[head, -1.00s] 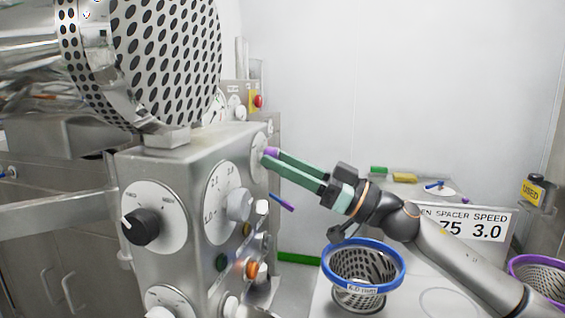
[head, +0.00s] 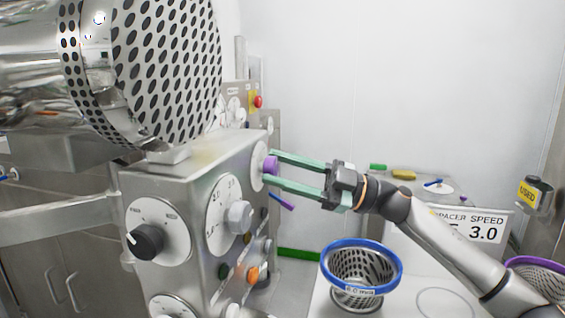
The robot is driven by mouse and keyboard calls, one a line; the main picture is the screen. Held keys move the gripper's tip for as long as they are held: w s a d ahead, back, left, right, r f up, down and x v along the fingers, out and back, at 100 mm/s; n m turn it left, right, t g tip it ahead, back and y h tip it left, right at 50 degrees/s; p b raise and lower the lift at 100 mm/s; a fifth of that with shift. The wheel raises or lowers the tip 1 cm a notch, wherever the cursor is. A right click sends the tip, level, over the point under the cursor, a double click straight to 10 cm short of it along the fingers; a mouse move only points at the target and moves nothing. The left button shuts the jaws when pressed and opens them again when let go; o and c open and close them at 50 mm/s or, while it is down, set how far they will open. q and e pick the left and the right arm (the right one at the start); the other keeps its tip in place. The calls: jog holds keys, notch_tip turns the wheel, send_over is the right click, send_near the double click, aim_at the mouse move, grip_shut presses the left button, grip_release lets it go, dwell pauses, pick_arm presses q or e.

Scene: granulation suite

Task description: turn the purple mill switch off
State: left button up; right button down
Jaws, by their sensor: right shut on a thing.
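The purple mill switch (head: 271,166) is a knob on a round white dial (head: 257,166) on the right-hand face of the steel control box (head: 190,185). My right gripper (head: 271,169) reaches in from the right with its two green fingers, one above and one below the knob. It is shut on the purple knob, which shows between the fingertips. The markings on that dial are too edge-on to read. My left gripper is not in view.
A black knob (head: 146,241) and a grey knob (head: 239,216) sit on other dials of the box. A purple-tipped lever (head: 283,203) sticks out below my fingers. A blue-rimmed basket (head: 361,270) stands below my right arm. A perforated drum (head: 165,70) hangs over the box.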

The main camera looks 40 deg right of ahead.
jog(key=shift+r+n, duration=0.2)
jog(key=shift+n, duration=0.4)
jog(key=shift+d+n+g+p, duration=0.1)
jog(key=shift+n+g+p, duration=0.7)
jog(key=shift+n, duration=0.4)
jog(key=n+p, duration=0.1)
jog(key=n, duration=0.1)
jog(key=n+g+p, duration=0.1)
jog(key=n, duration=0.1)
jog(key=shift+r+n+g+h, duration=0.1)
jog(key=shift+n+g+h, duration=0.2)
jog(key=shift+n, duration=0.1)
jog(key=shift+w+n+g+h+p, duration=0.1)
jog(key=shift+n+g+h+p, duration=0.4)
jog(key=shift+n, duration=0.9)
jog(key=shift+c, duration=1.8)
grip_release()
